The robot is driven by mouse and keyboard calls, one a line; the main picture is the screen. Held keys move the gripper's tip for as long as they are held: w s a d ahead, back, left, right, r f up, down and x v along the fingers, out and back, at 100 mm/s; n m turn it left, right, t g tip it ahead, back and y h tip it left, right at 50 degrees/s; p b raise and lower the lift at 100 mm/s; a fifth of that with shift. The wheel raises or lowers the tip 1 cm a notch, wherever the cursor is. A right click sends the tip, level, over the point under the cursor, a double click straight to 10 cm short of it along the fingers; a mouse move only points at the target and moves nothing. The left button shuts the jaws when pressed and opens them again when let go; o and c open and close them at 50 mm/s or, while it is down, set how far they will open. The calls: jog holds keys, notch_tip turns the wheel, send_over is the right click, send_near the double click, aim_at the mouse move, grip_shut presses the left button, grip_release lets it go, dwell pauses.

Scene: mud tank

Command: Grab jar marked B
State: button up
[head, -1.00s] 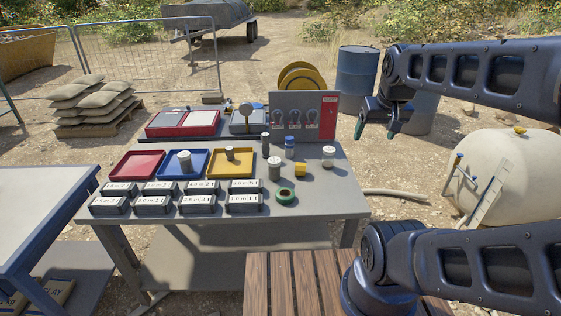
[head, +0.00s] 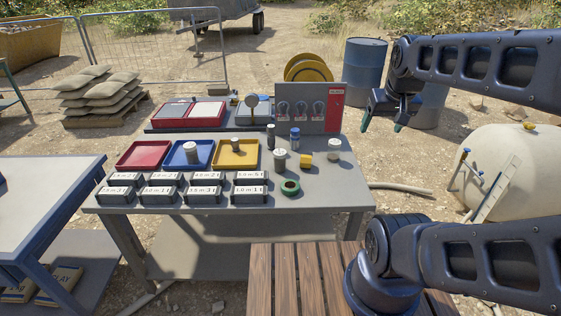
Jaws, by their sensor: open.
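Several small jars and cylinders stand on the grey table (head: 335,188). A grey jar (head: 280,159) stands right of the yellow tray, and a pale jar with a white top (head: 333,149) stands farther right. A blue-and-white jar (head: 295,138) and a dark slim cylinder (head: 270,136) stand behind them. A grey-white jar (head: 191,153) is in the blue tray and a smaller one (head: 235,145) in the yellow tray. No letter B is legible on any of them. My gripper (head: 383,122) is open and empty, in the air right of the table, apart from all jars.
A yellow block (head: 306,160) and a green tape ring (head: 290,187) lie among the jars. Red (head: 144,154), blue (head: 172,155) and yellow (head: 252,147) trays sit behind several labelled blocks (head: 204,195). An upright panel (head: 311,108) stands at the table's back right.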

jog(key=shift+o, duration=0.5)
jog(key=n+g+h, duration=0.1)
jog(key=n+h, duration=0.2)
jog(key=n, duration=2.5)
send_over(280, 152)
jog(key=s+a, duration=0.2)
jog(key=s, duration=0.1)
notch_tip(280, 152, down, 26)
jog(key=x, duration=0.5)
jog(key=shift+w+d, duration=0.15)
jog(key=shift+w, duration=0.2)
jog(key=shift+a+x, duration=0.1)
jog(key=shift+x, duration=1.2)
jog(key=shift+a+x, duration=0.15)
jog(key=shift+x, duration=1.1)
jog(key=c, duration=1.6)
